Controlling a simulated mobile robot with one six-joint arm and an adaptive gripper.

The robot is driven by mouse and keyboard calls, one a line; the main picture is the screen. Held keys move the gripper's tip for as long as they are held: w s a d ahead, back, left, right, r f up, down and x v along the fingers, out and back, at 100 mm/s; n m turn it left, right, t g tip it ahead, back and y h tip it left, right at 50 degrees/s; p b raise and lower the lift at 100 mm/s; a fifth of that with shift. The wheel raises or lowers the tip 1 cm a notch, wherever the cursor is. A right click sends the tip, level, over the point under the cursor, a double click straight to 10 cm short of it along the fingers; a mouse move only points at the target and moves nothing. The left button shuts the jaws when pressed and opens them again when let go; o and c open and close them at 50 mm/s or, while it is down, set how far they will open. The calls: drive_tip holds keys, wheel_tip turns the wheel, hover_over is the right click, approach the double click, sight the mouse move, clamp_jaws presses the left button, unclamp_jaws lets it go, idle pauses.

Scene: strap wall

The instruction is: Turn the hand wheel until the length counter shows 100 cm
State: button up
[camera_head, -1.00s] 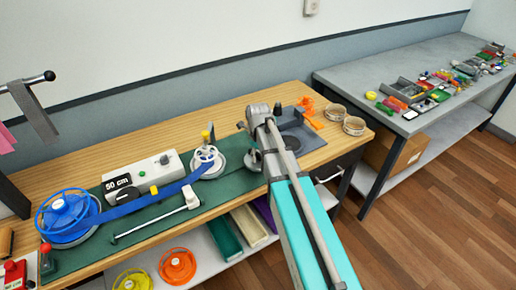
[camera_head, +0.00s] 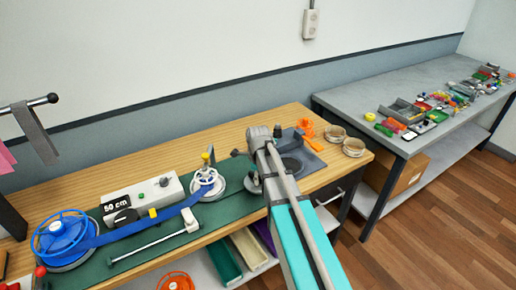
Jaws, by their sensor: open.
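The length counter (camera_head: 115,203) is a black display on a light grey box and reads "50 cm". The hand wheel (camera_head: 206,178) is white and spoked, with a yellow knob (camera_head: 206,157) standing up, over a round metal base. A blue strap (camera_head: 140,226) runs from the blue spool (camera_head: 66,238) at the left, past the counter, to the wheel. My gripper (camera_head: 253,181) is at the end of my arm, right of the wheel and apart from it. It is open and looks empty; my arm hides much of it and its fingers are hard to make out.
A white-handled lever with a rod (camera_head: 155,246) lies in front of the strap on the green mat (camera_head: 232,207). A dark tray (camera_head: 306,160), orange pieces (camera_head: 307,129) and two round tins (camera_head: 336,132) stand at the right. A cluttered grey table (camera_head: 365,98) is beyond.

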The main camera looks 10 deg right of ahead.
drive_tip(key=shift+n, duration=13.8)
wheel_tip(320, 180, up, 14)
drive_tip(key=p, duration=1.3)
drive_tip(key=shift+p, duration=0.35)
drive_tip(key=shift+w+f, duration=0.1)
drive_tip(key=shift+w, duration=0.05)
